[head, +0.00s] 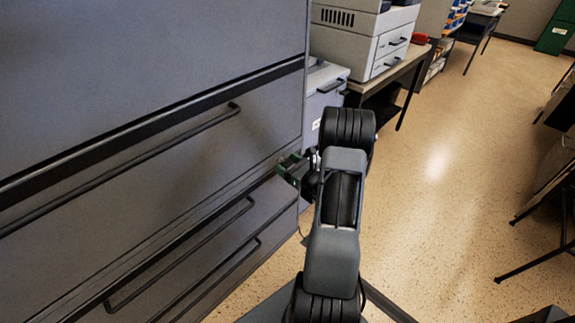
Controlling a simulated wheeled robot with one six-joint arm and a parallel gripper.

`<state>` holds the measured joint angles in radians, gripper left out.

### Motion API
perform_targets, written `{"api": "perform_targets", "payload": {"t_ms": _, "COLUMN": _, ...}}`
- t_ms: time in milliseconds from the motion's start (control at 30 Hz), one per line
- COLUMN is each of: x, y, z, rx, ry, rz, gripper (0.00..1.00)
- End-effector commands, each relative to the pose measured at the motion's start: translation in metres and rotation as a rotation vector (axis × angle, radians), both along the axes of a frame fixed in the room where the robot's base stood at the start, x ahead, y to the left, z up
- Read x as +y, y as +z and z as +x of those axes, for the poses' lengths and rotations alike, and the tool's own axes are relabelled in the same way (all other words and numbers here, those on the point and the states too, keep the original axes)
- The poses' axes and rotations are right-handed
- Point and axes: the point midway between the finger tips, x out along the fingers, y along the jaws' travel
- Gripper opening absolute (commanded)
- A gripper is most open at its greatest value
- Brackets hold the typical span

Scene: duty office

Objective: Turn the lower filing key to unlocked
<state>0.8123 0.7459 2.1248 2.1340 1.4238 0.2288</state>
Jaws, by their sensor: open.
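The grey filing cabinet (190,140) fills the left of the head view, with long dark bar handles on its drawers. My gripper (287,168), with green parts at its end, is open at the cabinet's right front edge, about level with the seam between two drawers. Its fingertips are close to the cabinet face; I cannot tell whether they touch it. The lower filing key cannot be made out; the gripper and arm cover much of that area. Its turn position cannot be seen.
Open speckled floor (450,180) lies to the right. Dark-legged furniture (545,230) stands at the right edge.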

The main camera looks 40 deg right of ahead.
Motion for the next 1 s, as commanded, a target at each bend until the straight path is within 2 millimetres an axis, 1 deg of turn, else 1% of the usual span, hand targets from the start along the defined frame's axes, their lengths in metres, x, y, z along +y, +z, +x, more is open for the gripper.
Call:
{"api": "perform_targets", "payload": {"t_ms": 200, "x": 0.0000, "y": 0.0000, "z": 0.0002, "rx": 0.000, "ry": 0.000, "rz": 0.000, "gripper": 0.70}}
{"api": "perform_targets", "payload": {"t_ms": 700, "x": -0.0002, "y": 0.0001, "z": -0.0001, "rx": 0.000, "ry": 0.000, "rz": -0.001, "gripper": 0.22}}
{"api": "perform_targets", "payload": {"t_ms": 733, "x": -0.0001, "y": 0.0001, "z": -0.0001, "rx": 0.000, "ry": 0.000, "rz": -0.001, "gripper": 0.21}}
{"api": "perform_targets", "payload": {"t_ms": 1000, "x": -0.0002, "y": -0.0014, "z": -0.0001, "rx": -0.008, "ry": 0.000, "rz": -0.043, "gripper": 0.21}}
